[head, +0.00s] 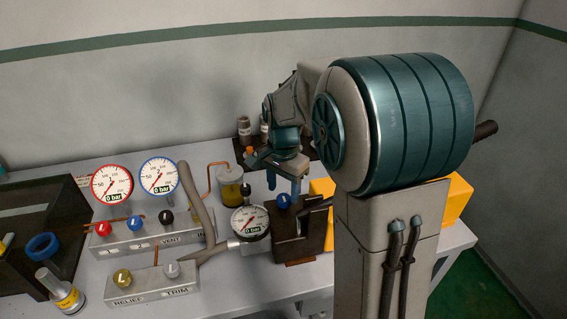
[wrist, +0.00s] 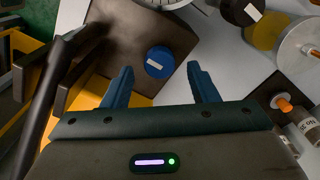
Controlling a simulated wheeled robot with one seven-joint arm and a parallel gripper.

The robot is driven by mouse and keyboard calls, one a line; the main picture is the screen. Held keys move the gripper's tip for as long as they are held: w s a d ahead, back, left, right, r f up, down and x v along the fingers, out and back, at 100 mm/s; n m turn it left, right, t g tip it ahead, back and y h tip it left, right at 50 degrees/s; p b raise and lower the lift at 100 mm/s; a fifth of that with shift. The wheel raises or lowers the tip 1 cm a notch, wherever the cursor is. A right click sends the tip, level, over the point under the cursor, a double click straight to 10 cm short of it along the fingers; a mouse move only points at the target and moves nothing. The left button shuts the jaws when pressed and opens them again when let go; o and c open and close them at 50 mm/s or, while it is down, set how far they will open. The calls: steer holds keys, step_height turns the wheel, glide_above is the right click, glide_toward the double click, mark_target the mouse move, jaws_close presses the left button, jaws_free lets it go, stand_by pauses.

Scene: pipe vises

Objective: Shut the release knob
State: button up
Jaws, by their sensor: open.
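A round blue knob (head: 283,201) sits on the dark brown pump block (head: 298,238); I take it as the release knob, though I read no label on it. In the wrist view the knob (wrist: 160,62) has a white mark on its face. My gripper (head: 284,189) is open and empty, its blue fingers just above the knob in the head view. In the wrist view the knob lies between and slightly beyond the fingertips (wrist: 160,71). I see no contact, and cannot tell the exact gap.
A gauge (head: 250,223) stands left of the pump block. A manifold (head: 150,237) carries red, blue and black knobs; a smaller block (head: 153,287) reads RELIEF and TRIM. A dark lever (wrist: 50,85) and yellow boxes (head: 456,198) flank the pump. An amber jar (head: 230,192) stands behind.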

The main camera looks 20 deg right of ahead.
mark_target(283, 197)
step_height(283, 197, up, 12)
steer(key=shift+f, duration=0.2)
